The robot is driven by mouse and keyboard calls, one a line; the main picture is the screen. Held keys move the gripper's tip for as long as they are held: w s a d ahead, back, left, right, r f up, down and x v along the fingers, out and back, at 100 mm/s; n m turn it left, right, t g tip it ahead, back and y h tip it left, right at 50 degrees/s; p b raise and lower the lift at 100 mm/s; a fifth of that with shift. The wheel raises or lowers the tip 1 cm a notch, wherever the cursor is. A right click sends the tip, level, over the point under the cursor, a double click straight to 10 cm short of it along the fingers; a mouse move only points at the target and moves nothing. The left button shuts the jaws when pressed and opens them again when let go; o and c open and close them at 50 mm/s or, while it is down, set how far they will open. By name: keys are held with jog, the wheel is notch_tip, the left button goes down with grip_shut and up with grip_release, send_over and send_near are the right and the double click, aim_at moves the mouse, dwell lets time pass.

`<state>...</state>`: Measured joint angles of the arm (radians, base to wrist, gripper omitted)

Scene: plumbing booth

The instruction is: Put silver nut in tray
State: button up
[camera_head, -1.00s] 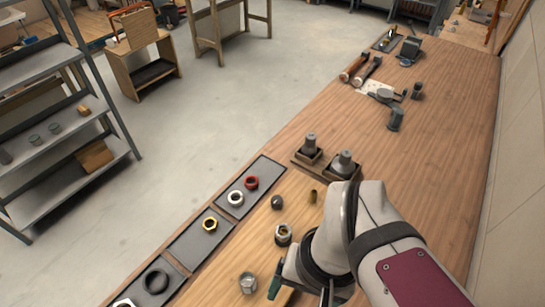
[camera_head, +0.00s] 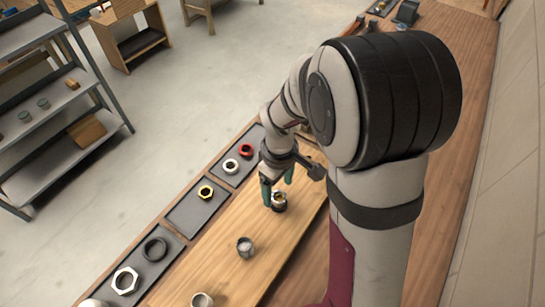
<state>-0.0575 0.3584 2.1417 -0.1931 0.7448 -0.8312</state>
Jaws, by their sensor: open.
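A silver-grey nut-like fitting with a brass-coloured inside (camera_head: 279,203) stands on the wooden board. My gripper (camera_head: 278,190) is just above it, pointing down, with its green fingertips apart and nothing seen held. One fingertip is at the fitting's left and the other at its upper right; I cannot tell whether they touch it. Another silver-grey ring-like piece (camera_head: 245,247) stands nearer on the board. The far dark tray (camera_head: 228,178) holds a white-silver nut (camera_head: 231,166) and a red nut (camera_head: 246,151). The near tray (camera_head: 152,273) holds a large pale hex nut (camera_head: 126,281) and a black ring (camera_head: 154,248).
The middle tray (camera_head: 187,217) holds a brass nut (camera_head: 206,192). Another grey round piece (camera_head: 202,300) sits at the bottom edge. My arm hides the bench's right-hand middle. A metal shelf (camera_head: 55,155) stands off to the left, beyond open floor.

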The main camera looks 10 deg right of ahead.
aim_at(279, 197)
notch_tip(279, 197, down, 3)
jog(key=shift+d+f, duration=0.1)
jog(key=shift+d, duration=0.05)
grip_shut()
